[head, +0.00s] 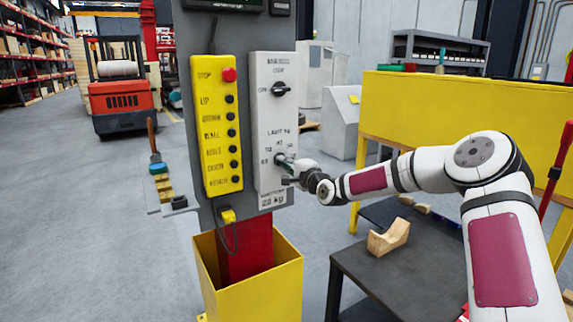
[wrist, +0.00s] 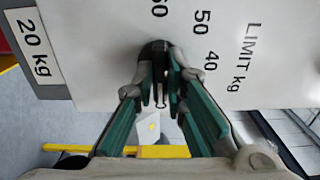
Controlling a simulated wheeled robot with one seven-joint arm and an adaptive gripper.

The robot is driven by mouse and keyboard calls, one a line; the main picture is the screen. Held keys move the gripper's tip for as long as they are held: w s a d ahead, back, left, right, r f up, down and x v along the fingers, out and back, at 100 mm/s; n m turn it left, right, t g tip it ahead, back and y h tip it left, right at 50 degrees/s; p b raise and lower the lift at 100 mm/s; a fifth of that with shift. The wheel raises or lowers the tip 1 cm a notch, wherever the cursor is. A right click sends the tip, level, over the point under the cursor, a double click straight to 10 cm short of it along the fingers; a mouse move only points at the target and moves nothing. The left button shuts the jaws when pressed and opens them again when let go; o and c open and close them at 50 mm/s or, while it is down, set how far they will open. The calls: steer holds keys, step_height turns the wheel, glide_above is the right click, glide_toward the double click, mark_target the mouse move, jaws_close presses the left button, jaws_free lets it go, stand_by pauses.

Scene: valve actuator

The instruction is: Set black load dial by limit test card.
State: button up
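The black load dial (wrist: 153,50) is on the lower half of the white panel (head: 262,120), under the "LIMIT kg" lettering. My gripper (head: 284,164) is at the dial from the right. In the wrist view its two green-padded fingers (wrist: 161,78) close in on the dial's narrow grip from both sides and appear to touch it. The numbers 40, 50 and 60 show around the dial. Its pointer direction is hidden by the fingers. The limit test card (head: 272,198) is at the bottom of the panel and reads "20 kg" in the wrist view (wrist: 33,45).
A second black knob (head: 281,90) sits higher on the white panel. A yellow button box (head: 217,125) with a red button hangs to the left. A dark table (head: 400,255) with a wooden block (head: 389,237) stands under my arm. A yellow bin (head: 252,290) is below the panel.

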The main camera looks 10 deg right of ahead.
steer(key=o, duration=0.4)
steer(key=shift+a+f, duration=0.15)
steer(key=shift+f, duration=0.05)
steer(key=shift+r, duration=0.1)
steer(key=v, duration=1.2)
steer(key=s+a+f+n+g+h+p, duration=0.1)
steer(key=s+a+n+g, duration=0.2)
steer(key=s+n, duration=0.15)
steer(key=s+a+f+n+g+h+p, duration=0.1)
steer(key=s+a+n+g+p, duration=0.1)
steer(key=s+a+n+g, duration=0.3)
steer(key=s+d+r+n+g+h+p, duration=0.1)
steer(key=s+r, duration=0.3)
steer(key=s, duration=1)
steer(key=s+d+r+n+g+h+p, duration=0.1)
steer(key=s+r, duration=0.4)
steer(key=s, duration=1)
steer(key=s+d+r+n+g+h+p, duration=0.1)
steer(key=s+d+r+n+g+p, duration=0.1)
steer(key=s, duration=1.2)
step_height(320, 180, up, 2)
steer(key=shift+s+d+r+n+g+h+p, duration=0.2)
steer(key=shift+n+g+h+p, duration=0.15)
steer(key=shift+n+g, duration=0.2)
